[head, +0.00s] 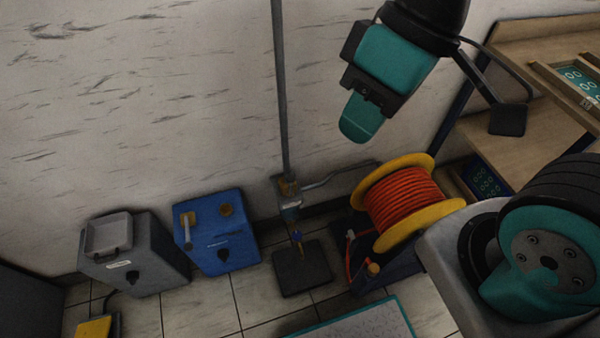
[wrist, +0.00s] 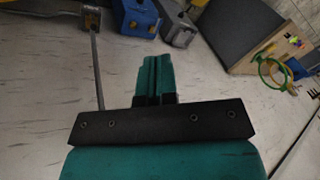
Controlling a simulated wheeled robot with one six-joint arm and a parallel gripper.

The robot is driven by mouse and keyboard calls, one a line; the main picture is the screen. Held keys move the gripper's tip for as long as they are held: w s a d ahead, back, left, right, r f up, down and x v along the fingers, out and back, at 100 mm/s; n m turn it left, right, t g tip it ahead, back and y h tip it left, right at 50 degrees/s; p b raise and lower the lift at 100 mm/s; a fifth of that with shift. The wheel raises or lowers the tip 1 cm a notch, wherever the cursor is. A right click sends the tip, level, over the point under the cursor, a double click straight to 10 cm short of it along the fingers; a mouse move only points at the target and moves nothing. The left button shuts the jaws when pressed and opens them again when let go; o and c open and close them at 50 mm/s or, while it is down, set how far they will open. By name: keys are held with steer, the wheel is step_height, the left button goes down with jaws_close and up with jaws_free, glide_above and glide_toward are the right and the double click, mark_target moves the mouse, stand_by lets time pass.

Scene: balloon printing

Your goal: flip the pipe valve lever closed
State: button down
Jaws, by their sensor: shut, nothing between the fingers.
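Small parts, including a blue piece (head: 297,237), hang below the fitting; I cannot make out the lever's position. In the wrist view a thin grey pipe (wrist: 98,70) stands left of the fingers, with a brownish fitting (wrist: 91,18) at its upper end. My gripper (head: 356,128) is teal and black, above and right of the valve, apart from it. Its fingers are together and empty, also in the wrist view (wrist: 155,68).
A blue box (head: 216,240) and a grey box (head: 135,255) stand by the wall, left of the valve. A dark plate (head: 301,270) lies below it. A yellow-flanged orange spool (head: 405,200) stands to its right, beside a wooden bench (head: 515,140).

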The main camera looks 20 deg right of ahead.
steer(key=w+d+f+m+t+y+b, duration=0.25)
steer(key=w+f+b, duration=0.75)
steer(key=w+f, duration=1)
steer(key=w+d+f+b, duration=0.2)
steer(key=d+f, duration=0.1)
steer(key=f, duration=0.5)
steer(key=w+d+f+m+t+b, duration=0.1)
steer(key=d+f, duration=0.3)
steer(key=f, duration=0.5)
steer(key=w+d+f+m+t+b, duration=0.1)
steer(key=w+d+f+b, duration=0.2)
steer(key=f, duration=0.5)
steer(key=shift+w+d+f, duration=0.2)
steer(key=shift+w+d, duration=0.15)
steer(key=shift+d, duration=0.15)
steer(key=shift+m, duration=0.25)
glide_toward(291, 186)
steer(key=shift+w+a+f+b, duration=0.2)
steer(key=shift+w+a+f, duration=0.15)
steer(key=shift+w+f, duration=0.4)
steer(key=shift+w+a+f+b, duration=0.2)
steer(key=shift+w+a+f, duration=0.25)
steer(key=shift+w, duration=0.45)
